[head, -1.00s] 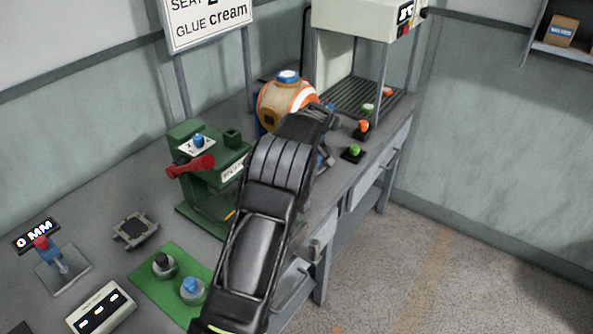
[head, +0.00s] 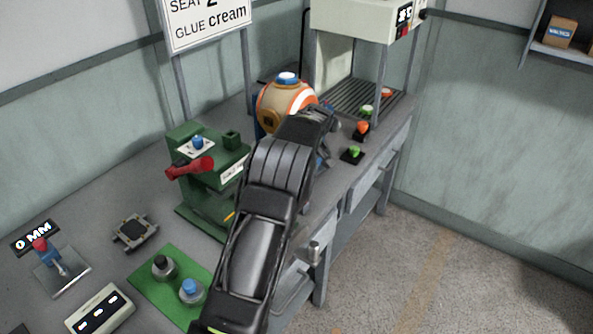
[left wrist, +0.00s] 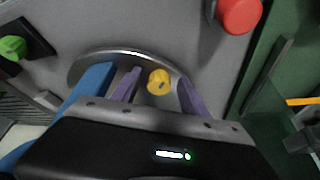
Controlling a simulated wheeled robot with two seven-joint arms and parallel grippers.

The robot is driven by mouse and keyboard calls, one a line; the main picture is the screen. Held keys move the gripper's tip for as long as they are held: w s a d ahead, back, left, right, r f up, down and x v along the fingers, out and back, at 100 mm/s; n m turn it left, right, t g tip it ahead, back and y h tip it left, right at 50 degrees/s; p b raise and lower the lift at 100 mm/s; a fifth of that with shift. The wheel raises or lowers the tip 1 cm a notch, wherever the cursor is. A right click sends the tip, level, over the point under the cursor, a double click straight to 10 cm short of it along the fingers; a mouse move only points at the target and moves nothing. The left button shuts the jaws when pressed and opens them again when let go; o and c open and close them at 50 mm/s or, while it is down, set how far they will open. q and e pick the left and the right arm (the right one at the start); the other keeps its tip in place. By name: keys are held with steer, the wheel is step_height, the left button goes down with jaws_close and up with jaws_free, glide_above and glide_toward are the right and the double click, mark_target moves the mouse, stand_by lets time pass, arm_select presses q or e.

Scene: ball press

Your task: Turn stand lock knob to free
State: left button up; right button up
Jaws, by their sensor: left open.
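A yellow knob (left wrist: 158,82), taken as the stand lock knob, sits in front of a round metal base (left wrist: 88,68) in the left wrist view. My left gripper (left wrist: 158,92) is open, with one purple finger on each side of the knob; whether they touch it I cannot tell. A blue stand part (left wrist: 92,88) runs just left of the fingers. In the head view the white, orange and tan ball (head: 285,103) with a blue cap sits on its stand, behind my black arm. The knob and fingertips are hidden there. My right gripper is not in view.
A green press (head: 205,175) with a red handle stands left of my arm. Green (head: 352,153) and orange (head: 361,130) buttons stand right of the ball. A red knob (left wrist: 238,14) shows at the wrist view's top. The bench's front edge runs to the right of my arm.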

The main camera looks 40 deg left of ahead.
arm_select(q)
steer(key=b+v, duration=0.1)
steer(key=v, duration=0.6)
steer(key=shift+d+r, duration=0.15)
steer(key=shift+r, duration=0.15)
